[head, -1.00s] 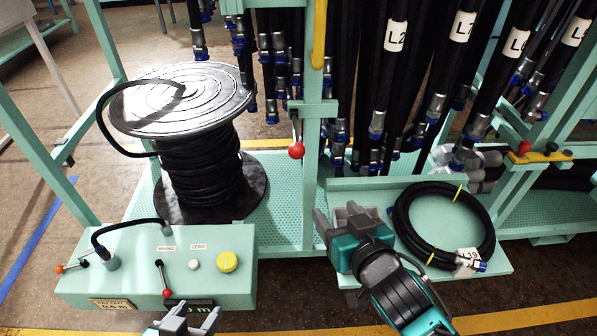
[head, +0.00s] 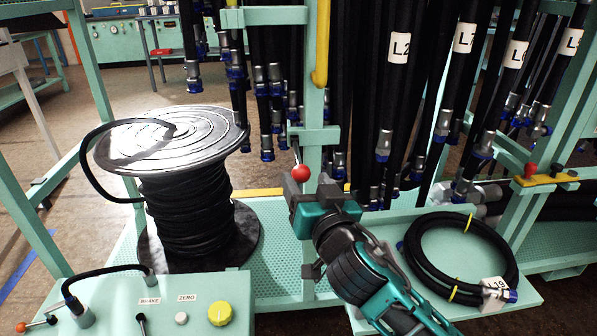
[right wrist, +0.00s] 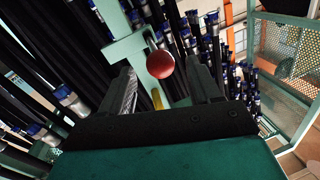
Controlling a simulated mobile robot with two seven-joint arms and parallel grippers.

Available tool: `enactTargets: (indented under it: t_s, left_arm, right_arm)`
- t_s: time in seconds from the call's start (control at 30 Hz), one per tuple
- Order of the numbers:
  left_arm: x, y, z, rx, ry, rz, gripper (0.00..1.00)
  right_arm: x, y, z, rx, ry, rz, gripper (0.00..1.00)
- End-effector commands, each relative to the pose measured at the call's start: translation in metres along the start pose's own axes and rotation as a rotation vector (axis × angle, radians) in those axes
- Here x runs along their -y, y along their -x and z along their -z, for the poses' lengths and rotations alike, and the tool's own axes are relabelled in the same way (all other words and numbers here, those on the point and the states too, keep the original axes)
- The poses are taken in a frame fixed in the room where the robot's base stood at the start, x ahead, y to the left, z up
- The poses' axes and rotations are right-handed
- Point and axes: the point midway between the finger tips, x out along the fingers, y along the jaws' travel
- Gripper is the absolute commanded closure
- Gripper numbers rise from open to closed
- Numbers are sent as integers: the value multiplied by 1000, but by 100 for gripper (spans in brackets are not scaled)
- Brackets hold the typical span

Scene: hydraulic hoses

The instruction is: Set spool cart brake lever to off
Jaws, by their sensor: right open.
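A lever with a red ball knob (head: 300,173) hangs from the green post of the spool cart. My right gripper (head: 308,187) is open, close to this knob. In the right wrist view the red knob (right wrist: 160,64) shows just beyond and between the open fingers (right wrist: 163,90); I cannot tell whether they touch it. A second, dark lever (head: 141,322) stands by the BRAKE label (head: 150,301) on the control box (head: 235,290); its lower end is cut off by the frame. My left gripper is not in view.
The hose spool (head: 185,200) stands left of the post. Hanging hoses (head: 400,110) with metal ends crowd behind my right gripper. A coiled hose (head: 410,255) lies on the shelf at right. A yellow bar (head: 320,50) runs up the post.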

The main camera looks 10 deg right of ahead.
Motion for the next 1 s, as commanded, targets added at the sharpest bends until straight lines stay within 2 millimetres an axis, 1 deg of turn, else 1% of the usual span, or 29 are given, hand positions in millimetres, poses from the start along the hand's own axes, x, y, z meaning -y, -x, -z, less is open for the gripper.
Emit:
enactTargets:
  t_s: [0.03, 0.1, 0.3, 0.5, 0.77, 1.0]
  left_arm:
    - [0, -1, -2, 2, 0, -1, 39]
    - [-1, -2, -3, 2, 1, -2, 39]
    - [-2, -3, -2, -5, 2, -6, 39]
    - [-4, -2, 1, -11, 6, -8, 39]
    - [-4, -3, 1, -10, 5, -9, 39]
    - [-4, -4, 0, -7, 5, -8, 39]
  right_arm:
    - [0, -10, 1, -4, 3, 0, 38]
    - [0, -22, 0, -3, 3, 1, 38]
    - [0, -46, 0, -1, 1, 2, 38]
    - [0, -56, 0, 0, 1, 1, 38]
    - [0, -57, 0, 0, 0, 1, 38]
    - [0, -56, 0, 0, 0, 1, 61]
